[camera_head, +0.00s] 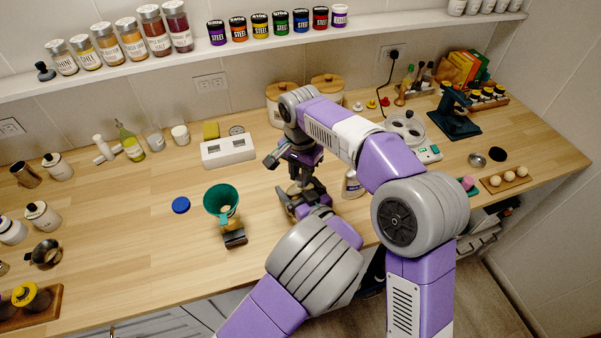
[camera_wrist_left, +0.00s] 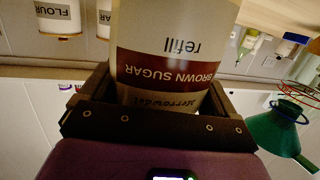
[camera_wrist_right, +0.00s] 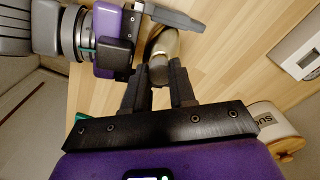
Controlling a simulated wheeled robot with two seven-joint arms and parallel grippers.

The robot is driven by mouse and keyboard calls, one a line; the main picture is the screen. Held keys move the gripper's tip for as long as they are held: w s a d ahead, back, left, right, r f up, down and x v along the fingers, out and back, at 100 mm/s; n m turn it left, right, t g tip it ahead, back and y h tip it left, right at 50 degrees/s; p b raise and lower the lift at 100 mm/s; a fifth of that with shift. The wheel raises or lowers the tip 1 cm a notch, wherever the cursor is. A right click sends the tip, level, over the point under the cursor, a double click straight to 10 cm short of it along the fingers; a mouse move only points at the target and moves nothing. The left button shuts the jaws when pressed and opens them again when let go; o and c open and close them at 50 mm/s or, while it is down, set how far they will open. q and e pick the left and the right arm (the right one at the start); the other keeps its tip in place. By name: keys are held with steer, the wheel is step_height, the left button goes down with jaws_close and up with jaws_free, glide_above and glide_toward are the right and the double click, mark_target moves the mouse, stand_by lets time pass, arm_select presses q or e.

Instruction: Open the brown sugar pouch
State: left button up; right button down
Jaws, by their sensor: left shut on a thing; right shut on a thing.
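The brown sugar pouch (camera_wrist_left: 168,70) fills the middle of the left wrist view. Its pale body has a brown band, and the lettering appears upside down. My left gripper (camera_head: 304,200) is shut around it, a finger on each side. My right gripper (camera_head: 297,160) comes down from above, just over the left one. In the right wrist view, my right gripper (camera_wrist_right: 157,80) is shut on a tan rounded piece of the pouch's top (camera_wrist_right: 160,62), with my left gripper beside it. In the head view the pouch is mostly hidden by my grippers. I cannot tell whether its top is loose.
A green funnel (camera_head: 221,198) stands over a small container left of my grippers. A blue lid (camera_head: 181,205) lies farther left. A white block (camera_head: 228,151) and wooden-lidded canisters (camera_head: 326,87) stand behind. The left counter middle is clear.

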steer(key=n, duration=0.9)
steer(key=shift+n, duration=0.4)
steer(key=n, duration=0.3)
steer(key=shift+n, duration=0.4)
steer(key=n, duration=0.7)
steer(key=shift+n, duration=0.3)
steer(key=n, duration=0.3)
steer(key=shift+n, duration=0.4)
steer(key=n, duration=0.8)
